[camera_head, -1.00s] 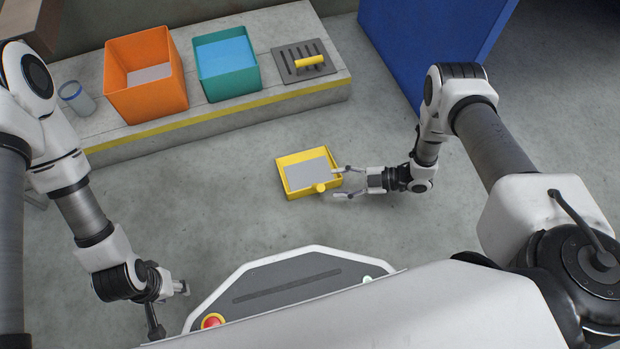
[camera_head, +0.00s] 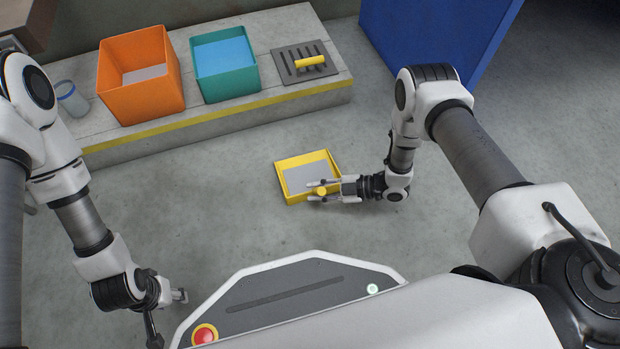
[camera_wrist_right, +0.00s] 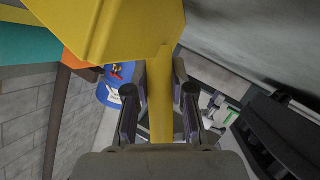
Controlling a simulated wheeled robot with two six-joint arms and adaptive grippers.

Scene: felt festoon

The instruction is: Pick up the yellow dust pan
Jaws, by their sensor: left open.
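The yellow dust pan (camera_head: 283,183) is a shallow square tray with a grey inside and a short yellow handle. It sits over the grey floor in the middle of the head view; whether it touches the floor is hard to tell. My right gripper (camera_head: 321,191) comes from the right with one finger on each side of the handle. In the right wrist view the yellow handle (camera_wrist_right: 160,95) runs between the fingers, which appear closed against it, and the pan body (camera_wrist_right: 100,25) fills the upper left. My left gripper (camera_head: 166,317) is open and empty, low at the left, away from the pan.
A blue panel (camera_head: 430,35) stands at the back. Open floor surrounds the pan.

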